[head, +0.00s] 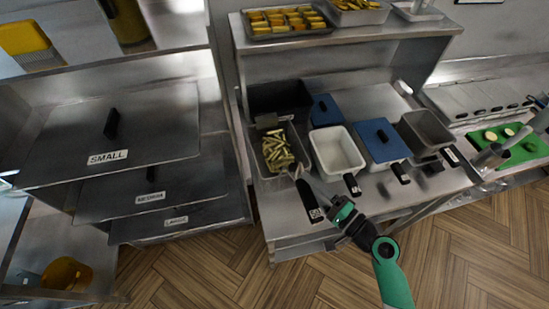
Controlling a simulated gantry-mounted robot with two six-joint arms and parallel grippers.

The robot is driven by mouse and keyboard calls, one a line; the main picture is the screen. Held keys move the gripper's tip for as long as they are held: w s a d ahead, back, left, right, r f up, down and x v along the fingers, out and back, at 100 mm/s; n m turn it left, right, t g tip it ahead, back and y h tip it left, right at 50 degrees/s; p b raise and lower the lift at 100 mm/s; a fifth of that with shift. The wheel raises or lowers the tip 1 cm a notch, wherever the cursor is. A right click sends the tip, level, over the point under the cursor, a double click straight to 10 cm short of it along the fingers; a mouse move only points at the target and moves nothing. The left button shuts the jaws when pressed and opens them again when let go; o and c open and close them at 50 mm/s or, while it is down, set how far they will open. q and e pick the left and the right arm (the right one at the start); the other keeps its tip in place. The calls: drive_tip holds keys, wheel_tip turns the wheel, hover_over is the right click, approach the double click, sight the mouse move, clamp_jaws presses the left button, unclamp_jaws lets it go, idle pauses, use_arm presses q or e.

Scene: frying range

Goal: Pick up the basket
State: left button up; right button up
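A wire basket (274,155) holding several pale yellow-green sticks sits at the left of the steel counter. A dark handle (307,200) with a white label points from it toward the counter's front edge. I cannot make out my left gripper.
Right of the basket stand a white-lined container (336,150), a blue-lidded one (381,138) and a grey one (425,130), with handles toward the front. A steel shelf (420,27) overhangs the back. A rack with labelled lids (155,130) stands left.

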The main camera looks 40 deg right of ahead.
clamp_jaws()
idle(1.3)
